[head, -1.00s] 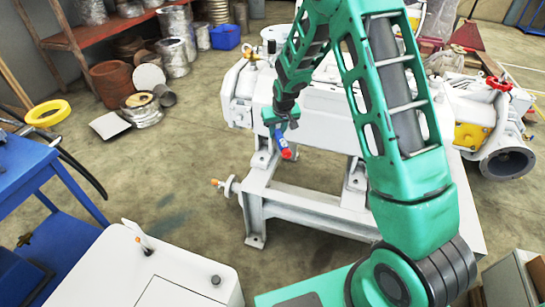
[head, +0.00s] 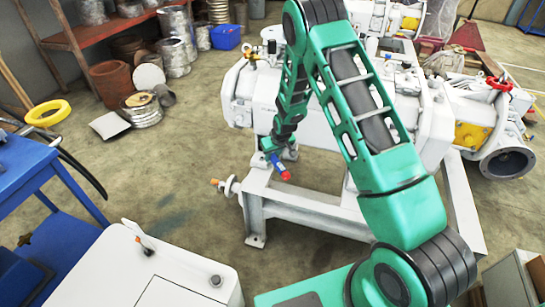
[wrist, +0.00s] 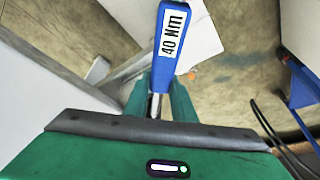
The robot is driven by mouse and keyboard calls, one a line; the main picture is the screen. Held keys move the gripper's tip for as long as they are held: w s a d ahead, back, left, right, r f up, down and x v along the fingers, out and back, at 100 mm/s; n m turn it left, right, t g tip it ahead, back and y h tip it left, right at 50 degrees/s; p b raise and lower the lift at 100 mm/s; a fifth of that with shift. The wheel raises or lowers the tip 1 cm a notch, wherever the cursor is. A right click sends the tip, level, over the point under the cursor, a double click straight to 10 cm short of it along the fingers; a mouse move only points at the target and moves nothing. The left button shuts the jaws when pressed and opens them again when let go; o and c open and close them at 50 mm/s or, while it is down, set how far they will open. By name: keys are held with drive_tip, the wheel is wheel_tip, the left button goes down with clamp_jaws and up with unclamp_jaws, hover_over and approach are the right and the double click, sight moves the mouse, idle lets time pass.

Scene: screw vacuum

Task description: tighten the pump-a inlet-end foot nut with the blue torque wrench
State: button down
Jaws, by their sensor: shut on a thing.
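My gripper (head: 272,160) is shut on the blue torque wrench (head: 281,166), whose red end points down to the right in the head view. The wrench also fills the upper middle of the wrist view (wrist: 172,45), with a white "40 Nm" label on its blue handle and a bare shaft between my green fingers (wrist: 160,103). The white pump (head: 250,97) stands on a grey-white frame (head: 305,208). My gripper is at the pump's left end, low by the frame's top. The foot nut cannot be made out, and my arm hides part of the pump.
A blue table (head: 30,170) stands at the left and a white cabinet (head: 140,275) at the front. An orange-tipped valve stub (head: 226,185) sticks out left of the frame. A second machine (head: 480,110) stands at the right. Floor between table and frame is clear.

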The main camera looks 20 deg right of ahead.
drive_tip(key=shift+s, duration=0.1)
drive_tip(key=shift+f, duration=3.45)
drive_tip(key=shift+a, duration=0.1)
